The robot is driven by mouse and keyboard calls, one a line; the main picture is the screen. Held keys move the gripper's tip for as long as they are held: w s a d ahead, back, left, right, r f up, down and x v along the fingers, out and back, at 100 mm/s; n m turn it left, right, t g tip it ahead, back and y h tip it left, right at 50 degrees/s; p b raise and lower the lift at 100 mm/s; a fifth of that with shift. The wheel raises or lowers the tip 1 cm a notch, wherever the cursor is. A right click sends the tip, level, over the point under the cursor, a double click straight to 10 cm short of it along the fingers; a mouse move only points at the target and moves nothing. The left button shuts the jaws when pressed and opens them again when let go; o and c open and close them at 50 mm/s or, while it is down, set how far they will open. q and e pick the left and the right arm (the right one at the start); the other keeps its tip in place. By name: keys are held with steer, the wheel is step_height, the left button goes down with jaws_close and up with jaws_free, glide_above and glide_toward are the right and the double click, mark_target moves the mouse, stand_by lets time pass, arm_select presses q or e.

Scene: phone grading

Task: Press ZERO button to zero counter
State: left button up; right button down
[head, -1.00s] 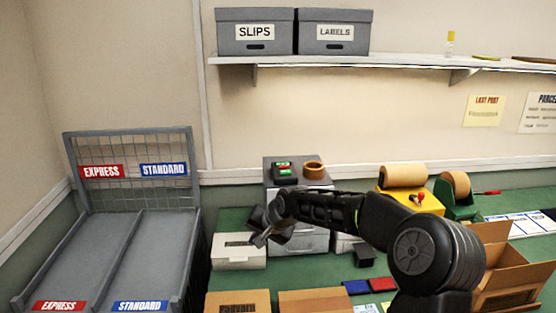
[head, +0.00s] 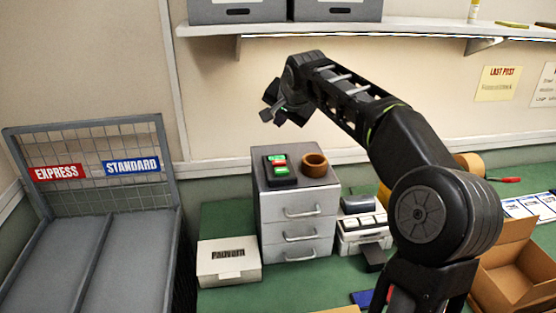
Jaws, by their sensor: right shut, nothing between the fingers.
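A small black device (head: 281,170) with green and red patches on its face lies on top of the grey drawer unit (head: 297,206). The patches are too small to read, so I cannot tell which is the ZERO button. My right gripper (head: 272,116) is shut and empty. It is raised in front of the wall, and in the picture it shows above the black device, clear of it. My left gripper is not in view.
A brown tape roll (head: 314,165) sits beside the device on the drawer unit. A white box (head: 228,261) stands at its left and a pale device with keys (head: 362,229) at its right. A shelf (head: 420,28) runs above. A grey two-lane rack (head: 91,250) is at the left.

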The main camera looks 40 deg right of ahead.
mark_target(280, 164)
step_height(280, 164, down, 9)
steer(key=b, duration=0.6)
steer(key=shift+b, duration=0.3)
steer(key=shift+f, duration=0.1)
stand_by(1.7)
steer(key=shift+f+b, duration=0.3)
steer(key=shift+b, duration=0.1)
steer(key=shift+f+b, duration=0.45)
steer(key=shift+f, duration=0.05)
stand_by(0.5)
stand_by(0.3)
steer(key=shift+r+p, duration=0.7)
steer(key=shift+r, duration=0.2)
steer(key=shift+w, duration=0.1)
